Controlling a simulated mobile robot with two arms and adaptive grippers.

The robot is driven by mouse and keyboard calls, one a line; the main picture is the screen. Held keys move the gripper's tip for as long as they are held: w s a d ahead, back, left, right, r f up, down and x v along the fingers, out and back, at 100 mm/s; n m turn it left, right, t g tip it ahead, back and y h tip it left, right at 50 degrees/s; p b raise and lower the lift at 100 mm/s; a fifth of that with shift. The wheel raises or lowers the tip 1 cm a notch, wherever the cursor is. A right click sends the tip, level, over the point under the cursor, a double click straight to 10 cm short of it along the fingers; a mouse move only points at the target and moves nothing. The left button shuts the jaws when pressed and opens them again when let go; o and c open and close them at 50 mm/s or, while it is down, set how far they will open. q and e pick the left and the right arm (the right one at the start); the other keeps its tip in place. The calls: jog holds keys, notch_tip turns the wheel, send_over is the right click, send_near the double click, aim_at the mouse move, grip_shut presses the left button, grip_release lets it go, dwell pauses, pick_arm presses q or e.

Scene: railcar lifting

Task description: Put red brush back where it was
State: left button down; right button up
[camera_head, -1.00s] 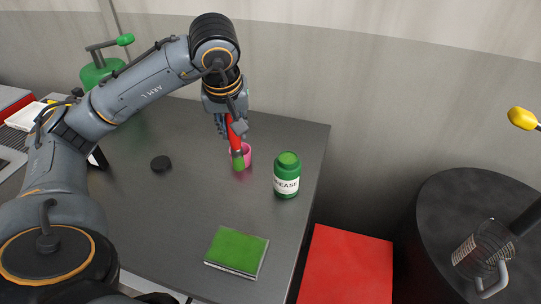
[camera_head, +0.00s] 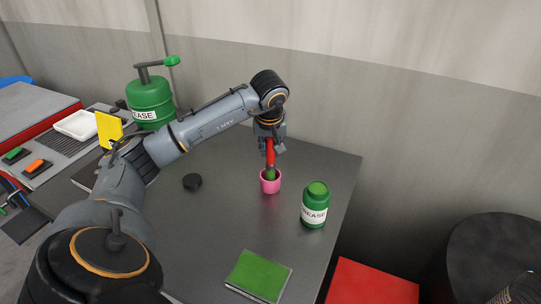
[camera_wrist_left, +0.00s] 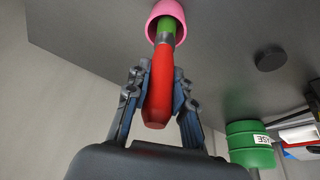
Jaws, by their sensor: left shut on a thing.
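The red brush (camera_head: 269,154) has a red handle and a green lower end. It hangs upright from my left gripper (camera_head: 271,146), which is shut on the handle above the dark table (camera_head: 225,215). The green end is within the rim of the pink cup (camera_head: 270,185); how deep it sits is hard to tell. In the left wrist view the red handle (camera_wrist_left: 159,95) lies between the fingers of the left gripper (camera_wrist_left: 160,82), and the green end passes into the pink cup (camera_wrist_left: 166,14). My right gripper is not in view.
A green grease jar (camera_head: 315,205) stands right of the cup. A green-topped block (camera_head: 258,275) lies at the front, and a black disc (camera_head: 192,181) to the left. A large green grease can (camera_head: 151,100) stands at the back left. The wall is behind the table.

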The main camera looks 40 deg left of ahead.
aim_at(270, 158)
pick_arm(q)
jog(key=shift+w+a+f, duration=0.1)
jog(key=shift+w+f, duration=0.05)
jog(key=shift+f, duration=0.1)
jog(key=x, duration=0.1)
jog(key=p+x, duration=0.1)
jog(key=x, duration=0.1)
jog(key=shift+s+f+p, duration=0.25)
jog(key=shift+f+p, duration=0.05)
jog(key=shift+p, duration=0.1)
jog(key=shift+f, duration=0.1)
jog(key=shift+f, duration=0.15)
jog(key=c, duration=1.1)
grip_release()
jog(key=shift+c, duration=0.2)
